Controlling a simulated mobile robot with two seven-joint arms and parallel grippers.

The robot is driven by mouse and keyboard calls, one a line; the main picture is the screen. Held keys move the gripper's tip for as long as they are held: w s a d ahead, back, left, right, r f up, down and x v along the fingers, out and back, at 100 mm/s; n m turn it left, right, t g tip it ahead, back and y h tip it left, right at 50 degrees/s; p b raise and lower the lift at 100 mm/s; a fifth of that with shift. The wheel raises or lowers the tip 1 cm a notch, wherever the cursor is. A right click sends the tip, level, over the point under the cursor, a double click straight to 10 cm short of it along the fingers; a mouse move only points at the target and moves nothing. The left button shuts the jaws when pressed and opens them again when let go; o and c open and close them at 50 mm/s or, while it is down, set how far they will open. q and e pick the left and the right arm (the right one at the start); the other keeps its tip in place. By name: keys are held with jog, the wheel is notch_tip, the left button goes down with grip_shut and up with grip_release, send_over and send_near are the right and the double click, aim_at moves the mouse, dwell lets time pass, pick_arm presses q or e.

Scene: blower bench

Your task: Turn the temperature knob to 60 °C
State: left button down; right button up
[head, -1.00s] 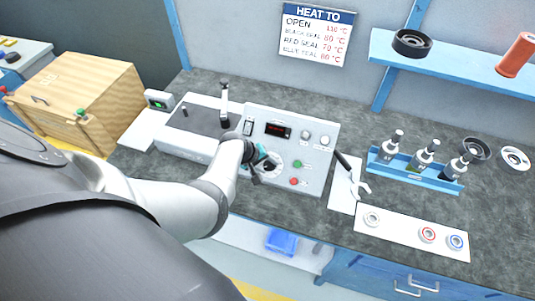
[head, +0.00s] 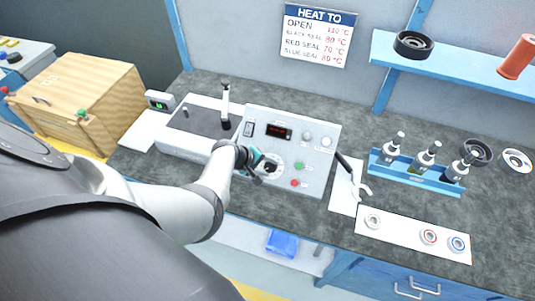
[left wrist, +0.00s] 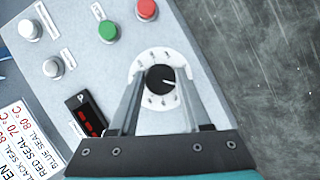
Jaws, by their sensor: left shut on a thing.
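The temperature knob (left wrist: 161,80) is a black knob with a light pointer mark on a round white dial (left wrist: 148,60). My left gripper (left wrist: 158,84) is shut on the knob, with one finger on each side of it in the left wrist view. In the head view my left gripper (head: 263,168) is at the front of the grey control panel (head: 318,160), partly covering the dial. The pointer points right in the left wrist view; the dial's numbers are too small to read. A display (head: 278,131) with unreadable red digits is on the panel. My right gripper is not in view.
Green (left wrist: 108,31) and red (left wrist: 147,8) buttons sit close to the dial. A small lever stand (head: 226,105) is left of the panel. A black-handled tool (head: 351,172) and a blue rack (head: 415,175) of bottles are to the right.

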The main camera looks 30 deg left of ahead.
pick_arm(q)
jog(key=shift+c, duration=1.8)
grip_release()
jog(key=shift+r, duration=0.1)
jog(key=shift+s+r+p, duration=0.2)
jog(key=shift+r+p, duration=0.05)
jog(key=shift+p, duration=0.05)
jog(key=p+v, duration=0.3)
jog(key=v, duration=1.1)
jog(key=shift+r, duration=0.15)
jog(key=shift+s+a, duration=0.1)
